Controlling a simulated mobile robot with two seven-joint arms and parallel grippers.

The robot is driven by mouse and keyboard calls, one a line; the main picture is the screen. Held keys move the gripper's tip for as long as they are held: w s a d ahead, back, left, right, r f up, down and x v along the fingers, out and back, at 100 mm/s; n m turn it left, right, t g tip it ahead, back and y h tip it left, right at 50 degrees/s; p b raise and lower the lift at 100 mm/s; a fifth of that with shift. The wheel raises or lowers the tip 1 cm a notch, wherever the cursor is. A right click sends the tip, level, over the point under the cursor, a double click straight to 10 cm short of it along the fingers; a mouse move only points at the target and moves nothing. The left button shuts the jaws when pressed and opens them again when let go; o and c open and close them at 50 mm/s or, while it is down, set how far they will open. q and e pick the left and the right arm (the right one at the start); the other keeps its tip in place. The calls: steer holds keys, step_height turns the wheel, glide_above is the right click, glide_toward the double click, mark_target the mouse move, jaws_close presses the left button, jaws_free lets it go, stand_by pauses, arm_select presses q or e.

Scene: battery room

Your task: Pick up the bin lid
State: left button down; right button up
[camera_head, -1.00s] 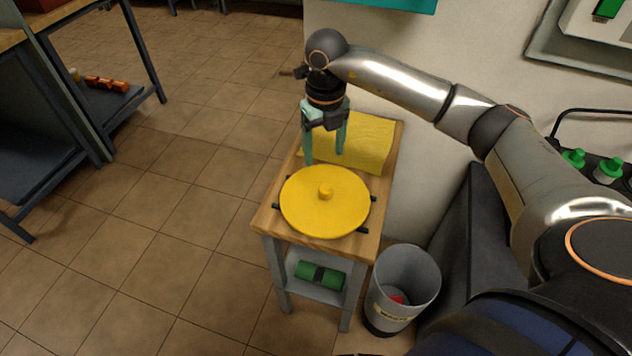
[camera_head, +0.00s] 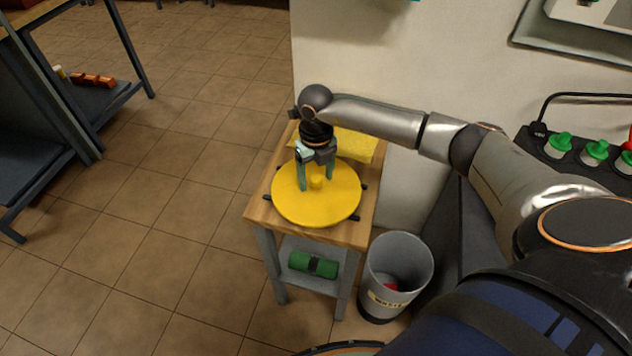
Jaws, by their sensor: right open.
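The bin lid (camera_head: 334,204) is a round yellow disc with a small knob (camera_head: 317,182) in its middle. It lies flat on dark supports on the wooden top of a small stand (camera_head: 262,208). My right gripper (camera_head: 316,186) points down over the lid, open, with its teal fingers on either side of the knob. I cannot tell whether the fingers touch it. My left gripper is not in view.
A yellow cloth or sheet (camera_head: 358,147) lies on the stand behind the lid. A green roll (camera_head: 313,264) is on the lower shelf. A grey open bin (camera_head: 397,262) with something red inside stands right of the stand. The tiled floor at left is clear.

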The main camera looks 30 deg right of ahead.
jaws_close()
stand_by(0.6)
